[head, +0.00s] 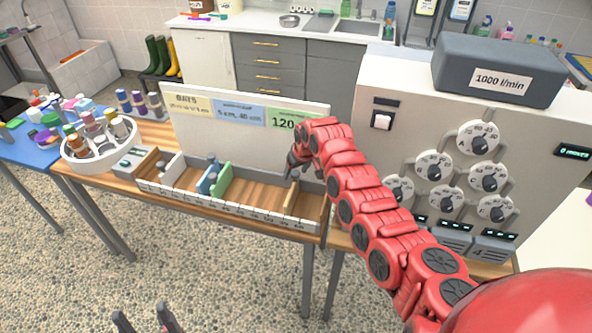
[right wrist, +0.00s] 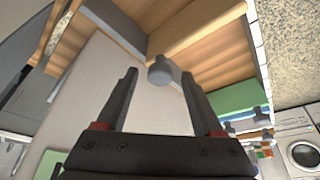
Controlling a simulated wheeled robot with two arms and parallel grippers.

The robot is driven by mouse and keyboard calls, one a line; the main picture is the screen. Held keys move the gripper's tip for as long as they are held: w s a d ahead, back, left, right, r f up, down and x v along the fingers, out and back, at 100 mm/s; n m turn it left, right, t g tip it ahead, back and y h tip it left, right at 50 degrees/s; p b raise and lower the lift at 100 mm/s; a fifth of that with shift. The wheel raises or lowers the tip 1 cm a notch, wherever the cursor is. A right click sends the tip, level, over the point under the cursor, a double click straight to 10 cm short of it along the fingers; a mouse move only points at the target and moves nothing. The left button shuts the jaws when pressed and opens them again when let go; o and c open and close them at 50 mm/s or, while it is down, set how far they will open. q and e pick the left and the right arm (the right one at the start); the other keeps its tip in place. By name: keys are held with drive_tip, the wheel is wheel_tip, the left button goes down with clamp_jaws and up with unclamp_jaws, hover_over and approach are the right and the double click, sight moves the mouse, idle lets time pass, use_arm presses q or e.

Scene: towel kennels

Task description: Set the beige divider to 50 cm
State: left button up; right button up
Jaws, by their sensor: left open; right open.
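The beige divider (head: 291,198) stands upright across the right part of the wooden tray (head: 255,218), whose white front edge carries a numbered scale too small to read surely. In the right wrist view the beige divider (right wrist: 197,32) shows with a grey knob (right wrist: 160,71) at its near end. My right gripper (head: 303,172) is over the tray's back edge near this divider. Its open fingers (right wrist: 160,85) point at the knob, which appears between or just beyond the fingertips; contact cannot be told. My left gripper (head: 147,318) is open and empty, low in front of the table.
A white divider (head: 173,169), a blue divider (head: 208,178) and a green divider (head: 221,180) stand further left in the tray. A sign board (head: 250,120) rises behind it. A dial panel (head: 400,130) stands to the right. A round caddy (head: 75,150) is at left.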

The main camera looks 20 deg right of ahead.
clamp_jaws()
idle(0.3)
idle(1.1)
